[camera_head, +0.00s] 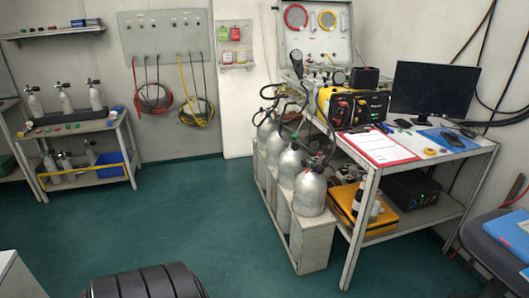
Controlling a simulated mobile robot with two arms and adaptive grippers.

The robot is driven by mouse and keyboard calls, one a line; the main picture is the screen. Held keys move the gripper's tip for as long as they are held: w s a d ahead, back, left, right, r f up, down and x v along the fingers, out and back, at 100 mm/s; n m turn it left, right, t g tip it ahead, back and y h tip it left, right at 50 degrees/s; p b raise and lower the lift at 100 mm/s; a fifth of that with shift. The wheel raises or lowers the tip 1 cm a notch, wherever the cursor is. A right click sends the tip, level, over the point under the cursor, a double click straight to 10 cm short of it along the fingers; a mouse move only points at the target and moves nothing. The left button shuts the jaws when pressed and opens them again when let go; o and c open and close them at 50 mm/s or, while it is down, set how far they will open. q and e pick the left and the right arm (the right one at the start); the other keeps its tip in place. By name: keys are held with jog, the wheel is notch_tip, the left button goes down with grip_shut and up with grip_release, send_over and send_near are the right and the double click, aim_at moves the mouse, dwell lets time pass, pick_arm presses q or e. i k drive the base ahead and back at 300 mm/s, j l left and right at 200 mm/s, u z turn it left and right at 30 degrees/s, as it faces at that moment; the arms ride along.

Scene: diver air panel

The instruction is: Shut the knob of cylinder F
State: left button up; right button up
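Several grey cylinders stand in a row in a low grey rack (315,248) to the left of the workbench. The nearest cylinder (310,194) is the largest in view, and another cylinder (290,164) stands behind it. Dark valves and black hoses (318,160) sit on their tops. The knobs are too small to tell whether open or shut. I can read no letter labels, so I cannot tell which cylinder is F. Smaller grey cylinders (65,100) stand on a rack at the left. Neither of my grippers is in view.
The workbench (470,152) holds a yellow-black unit (352,106), a monitor (432,90) and a red-edged clipboard (378,147). A gauge panel (316,45) stands behind.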

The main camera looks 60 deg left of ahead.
aim_at(319, 170)
jog(key=j+u, duration=0.15)
jog(key=u, duration=1.3)
jog(key=i+z, duration=0.1)
jog(key=i, duration=0.7)
jog(key=i+j+z, duration=0.1)
jog(key=i, duration=0.7)
